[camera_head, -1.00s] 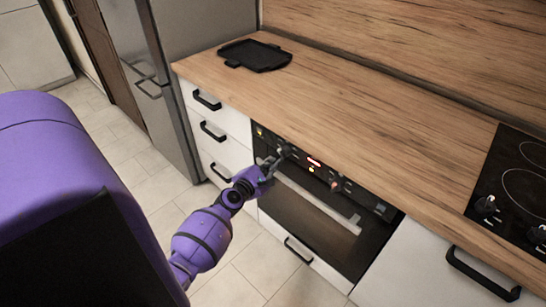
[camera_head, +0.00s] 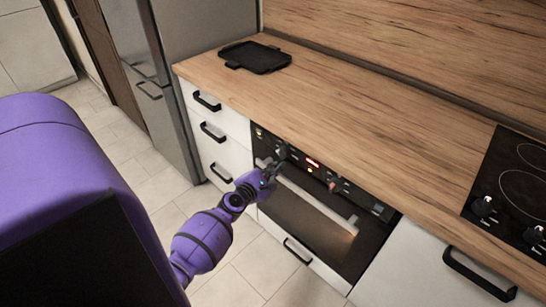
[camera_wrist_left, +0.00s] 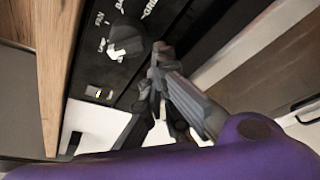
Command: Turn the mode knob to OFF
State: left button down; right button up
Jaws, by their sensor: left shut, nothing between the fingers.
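The mode knob (camera_head: 281,152) is at the left part of the black oven control panel. My left gripper (camera_head: 272,165) is in front of the panel, just below the knob. In the left wrist view its fingertips (camera_wrist_left: 160,50) are together, beside the knob, with a small apparent gap and nothing between them. My right gripper is not in view.
The oven (camera_head: 312,218) has a light handle bar just below the panel. A red display (camera_head: 313,163) and a second knob (camera_head: 335,184) lie to the right. A black tray (camera_head: 255,57) rests on the wooden counter (camera_head: 370,130). A hob (camera_head: 515,190) is at right.

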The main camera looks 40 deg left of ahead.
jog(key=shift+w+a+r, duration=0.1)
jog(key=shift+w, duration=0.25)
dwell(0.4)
